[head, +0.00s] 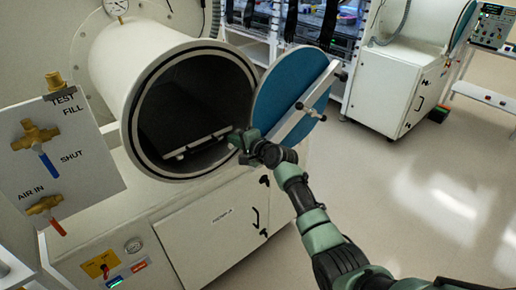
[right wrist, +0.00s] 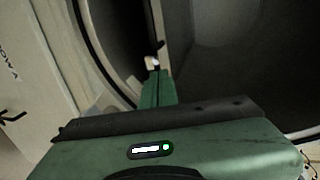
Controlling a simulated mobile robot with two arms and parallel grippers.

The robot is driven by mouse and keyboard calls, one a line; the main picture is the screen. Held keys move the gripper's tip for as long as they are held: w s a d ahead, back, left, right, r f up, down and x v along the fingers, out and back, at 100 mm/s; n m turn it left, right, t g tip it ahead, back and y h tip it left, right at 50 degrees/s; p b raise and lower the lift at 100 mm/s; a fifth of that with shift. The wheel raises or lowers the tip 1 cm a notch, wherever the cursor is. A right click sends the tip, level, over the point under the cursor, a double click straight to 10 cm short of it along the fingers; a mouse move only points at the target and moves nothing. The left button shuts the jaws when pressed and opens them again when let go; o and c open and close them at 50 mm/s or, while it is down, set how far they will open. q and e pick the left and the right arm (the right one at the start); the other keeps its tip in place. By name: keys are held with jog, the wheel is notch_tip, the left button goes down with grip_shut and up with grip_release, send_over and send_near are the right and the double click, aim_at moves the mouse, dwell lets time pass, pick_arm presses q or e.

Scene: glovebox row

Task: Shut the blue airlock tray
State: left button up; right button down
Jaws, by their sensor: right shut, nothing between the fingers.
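The airlock with the blue door is a white round tube (head: 130,75) with a dark mouth, its round blue door (head: 287,85) swung open to the right. Inside the mouth lies a dark tray with a pale bar (head: 195,146) along its front. My right gripper (head: 237,139) is at the right side of the mouth, near the bar's right end; I cannot tell whether it touches. In the right wrist view its green fingers (right wrist: 154,86) are shut and empty, with a small pale piece (right wrist: 152,62) just beyond their tips. My left gripper is out of view.
The open door's pale crossbar with a handle (head: 310,108) stands close to my right arm. A valve panel (head: 60,150) stands left of the tube, and a cabinet (head: 215,225) is below it. Another blue-doored unit (head: 400,90) stands farther back. The floor at right is clear.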

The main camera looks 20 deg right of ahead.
jog(key=v, duration=0.8)
jog(key=s+d+f+n+g+h+b, duration=0.15)
jog(key=s+f, duration=0.45)
jog(key=f, duration=0.8)
jog(key=s+f+n+g+h, duration=0.1)
jog(key=s+f+n+g, duration=0.2)
jog(key=s+f, duration=0.7)
jog(key=s+f+n+g+h+b, duration=0.1)
jog(key=s+f+n+g, duration=0.15)
jog(key=f, duration=1.45)
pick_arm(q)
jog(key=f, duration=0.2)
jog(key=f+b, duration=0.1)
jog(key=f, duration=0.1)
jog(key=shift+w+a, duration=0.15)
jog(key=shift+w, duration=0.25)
pick_arm(e)
jog(key=s+f+n+g, duration=0.2)
jog(key=s+f, duration=0.5)
jog(key=s, duration=0.7)
jog(key=s+d+f+n+g+h, duration=0.1)
jog(key=s+f+n, duration=0.3)
jog(key=s, duration=1.1)
jog(key=s+f+n+g, duration=0.2)
jog(key=s+f+n, duration=0.1)
jog(key=s+f, duration=0.7)
jog(key=s, duration=0.4)
jog(key=shift+s+d+n+g, duration=0.2)
jog(key=shift+d+n+g, duration=0.1)
jog(key=shift+g, duration=0.1)
